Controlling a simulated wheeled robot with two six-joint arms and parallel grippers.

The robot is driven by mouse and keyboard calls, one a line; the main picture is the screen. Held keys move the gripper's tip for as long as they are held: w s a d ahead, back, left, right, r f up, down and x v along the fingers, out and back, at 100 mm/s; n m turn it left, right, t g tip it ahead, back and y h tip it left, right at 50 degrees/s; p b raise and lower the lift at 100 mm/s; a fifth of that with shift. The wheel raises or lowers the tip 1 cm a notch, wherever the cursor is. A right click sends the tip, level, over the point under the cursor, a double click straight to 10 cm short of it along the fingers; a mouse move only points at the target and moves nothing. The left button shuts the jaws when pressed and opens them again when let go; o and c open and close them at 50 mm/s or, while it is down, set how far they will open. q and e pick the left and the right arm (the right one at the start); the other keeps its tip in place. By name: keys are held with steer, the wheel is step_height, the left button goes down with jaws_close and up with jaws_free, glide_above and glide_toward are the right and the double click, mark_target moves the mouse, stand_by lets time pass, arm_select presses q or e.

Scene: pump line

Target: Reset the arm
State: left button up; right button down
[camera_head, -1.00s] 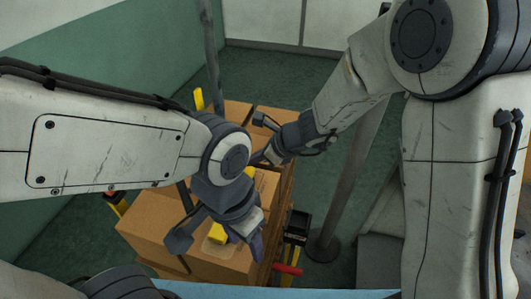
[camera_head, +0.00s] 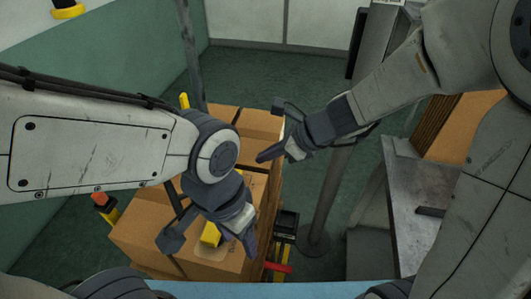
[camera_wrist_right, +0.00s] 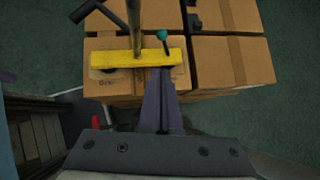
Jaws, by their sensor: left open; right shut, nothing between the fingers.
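My left gripper (camera_head: 245,238) hangs over the near cardboard boxes, beside a yellow part (camera_head: 210,235). Its fingers are open; the gap is hard to see from the head view, and nothing is visible in them. My right gripper (camera_head: 264,157) is above the right side of the boxes, higher in the picture than the left one. Its fingers are shut and empty. In the right wrist view its closed fingers (camera_wrist_right: 162,105) point at the boxes, with their tips seen near a yellow bar (camera_wrist_right: 125,58). Whether they touch it cannot be told.
Cardboard boxes (camera_head: 150,230) fill the middle. A grey post (camera_head: 330,190) stands to their right, with a grey metal bench (camera_head: 420,225) beyond. A red-handled item (camera_head: 278,267) is at the boxes' right edge. A teal knob (camera_wrist_right: 162,35) shows above the yellow bar. Green floor is clear behind.

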steer(key=s+a+n+g+h, duration=0.2)
steer(key=s+n+g, duration=0.2)
steer(key=s+n, duration=1.2)
steer(key=s+d+n+h, duration=0.3)
steer(key=d+n, duration=0.3)
steer(key=n, duration=0.7)
steer(key=shift+s+d+f+h, duration=0.15)
steer(key=shift+s+d+h, duration=0.2)
steer(key=shift+h, duration=0.35)
